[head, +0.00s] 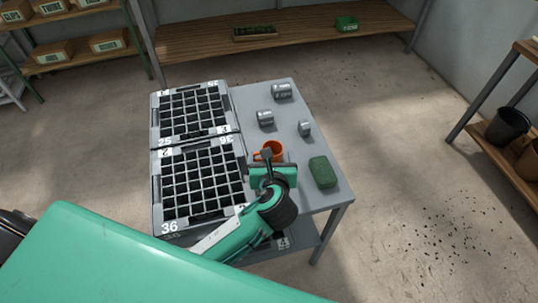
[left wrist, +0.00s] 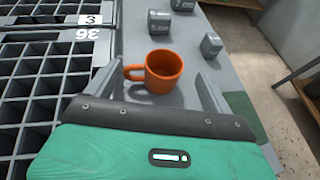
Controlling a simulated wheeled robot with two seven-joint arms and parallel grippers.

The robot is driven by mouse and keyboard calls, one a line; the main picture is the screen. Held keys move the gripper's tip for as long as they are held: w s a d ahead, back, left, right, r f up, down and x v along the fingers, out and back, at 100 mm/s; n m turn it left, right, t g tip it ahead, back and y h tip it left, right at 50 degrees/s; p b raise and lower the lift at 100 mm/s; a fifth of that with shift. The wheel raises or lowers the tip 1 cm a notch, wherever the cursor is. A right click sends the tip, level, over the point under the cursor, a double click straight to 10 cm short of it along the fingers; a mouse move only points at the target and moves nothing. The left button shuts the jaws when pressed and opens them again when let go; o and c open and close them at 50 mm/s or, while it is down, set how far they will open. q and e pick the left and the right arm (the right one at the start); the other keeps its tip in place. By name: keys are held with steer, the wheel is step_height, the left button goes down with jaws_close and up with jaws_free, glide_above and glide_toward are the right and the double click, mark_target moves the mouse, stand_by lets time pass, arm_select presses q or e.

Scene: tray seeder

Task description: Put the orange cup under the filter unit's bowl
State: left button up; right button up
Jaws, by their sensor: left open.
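The orange cup (head: 273,150) stands upright on the grey table, with its handle toward the left. In the left wrist view the cup (left wrist: 164,72) is ahead of my left gripper (left wrist: 158,80), about between the two open fingers, with its handle near the left finger. In the head view my left gripper (head: 270,160) is just in front of the cup and hides its lower part. I cannot tell if a finger touches it. No filter unit or bowl shows in either view. My right gripper is not in view.
Two black-celled seed trays (head: 240,175) cover the table's left side. Grey weights (head: 265,118) stand behind the cup. A green block (head: 322,171) lies to its right, near the table's edge. Shelves with boxes (head: 108,41) stand at the back, and pots (head: 507,126) stand at the right.

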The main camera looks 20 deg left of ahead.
mark_target(268, 144)
arm_select(q)
steer(key=x, duration=0.2)
steer(key=f+x, duration=0.1)
steer(key=x, duration=0.1)
steer(key=shift+a+f, duration=0.15)
steer(key=c, duration=1.2)
